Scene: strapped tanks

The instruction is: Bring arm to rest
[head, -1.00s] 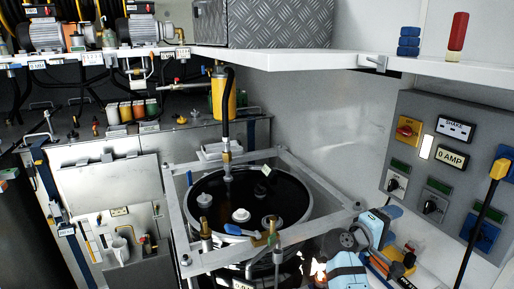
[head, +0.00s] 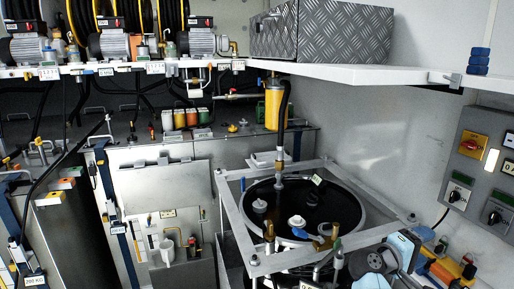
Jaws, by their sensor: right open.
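My right arm (head: 403,250), with light blue covers and a grey round joint, reaches in at the bottom right. My right gripper (head: 370,262) is at the front right of the black strapped tank (head: 285,212), close to the near bar of its square metal frame (head: 236,220) in the picture. It is open, with nothing seen between its fingers. The fingertips are hard to make out, and I cannot tell whether they touch the frame. My left gripper is not in view.
A white shelf (head: 350,75) bearing a metal tread-plate box (head: 322,33) runs above the tank. A grey switch panel (head: 480,165) is on the right wall. A black hose joins the tank lid to a yellow cylinder (head: 273,105).

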